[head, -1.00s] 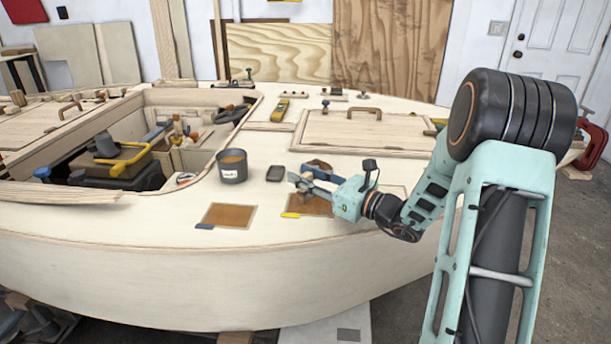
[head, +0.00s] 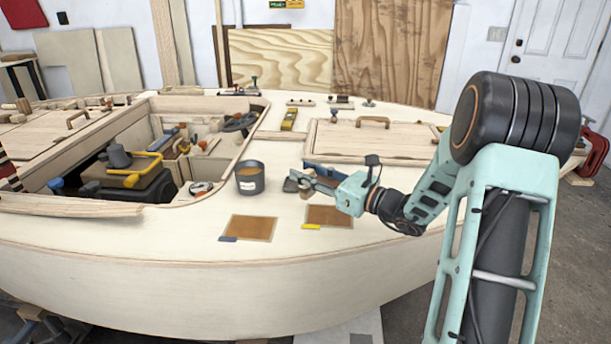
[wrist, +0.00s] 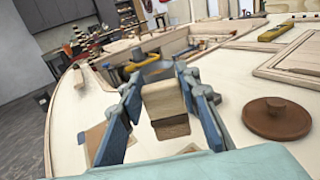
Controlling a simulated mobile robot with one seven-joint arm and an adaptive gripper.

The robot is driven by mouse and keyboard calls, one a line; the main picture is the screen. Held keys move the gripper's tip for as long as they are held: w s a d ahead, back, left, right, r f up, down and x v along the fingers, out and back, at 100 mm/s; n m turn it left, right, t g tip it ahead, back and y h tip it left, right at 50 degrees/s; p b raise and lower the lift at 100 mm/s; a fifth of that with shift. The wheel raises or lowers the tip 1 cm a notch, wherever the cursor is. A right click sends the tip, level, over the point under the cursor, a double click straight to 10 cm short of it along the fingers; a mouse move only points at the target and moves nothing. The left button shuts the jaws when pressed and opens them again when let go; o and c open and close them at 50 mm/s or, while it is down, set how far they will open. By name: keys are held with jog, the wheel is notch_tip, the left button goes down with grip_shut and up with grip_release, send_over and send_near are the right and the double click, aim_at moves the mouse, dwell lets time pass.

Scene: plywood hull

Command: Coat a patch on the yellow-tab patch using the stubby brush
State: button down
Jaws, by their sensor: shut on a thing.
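My gripper (head: 304,184) is shut on a wooden block-like piece, pale above and darker below, which appears to be the stubby brush (wrist: 168,103). In the wrist view it sits between the blue fingers of my gripper (wrist: 160,88). My gripper is over the deck, just behind the yellow-tab patch. The yellow-tab patch (head: 330,216) is a brown rectangle with a yellow tab (head: 311,227) at its front left corner. The grey pot (head: 250,180) stands left of my gripper, with brown contents. Whether the brush carries any coating cannot be told.
A second brown patch (head: 252,228) with a blue tab lies to the left. A round brown piece with a knob (wrist: 277,120) lies right of my gripper. An open hatch with tools (head: 135,175) is left of the pot. A wooden hatch cover (head: 365,138) lies behind.

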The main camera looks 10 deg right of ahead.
jog(key=shift+r+p, duration=1.3)
jog(key=shift+r, duration=0.65)
jog(key=shift+d, duration=0.1)
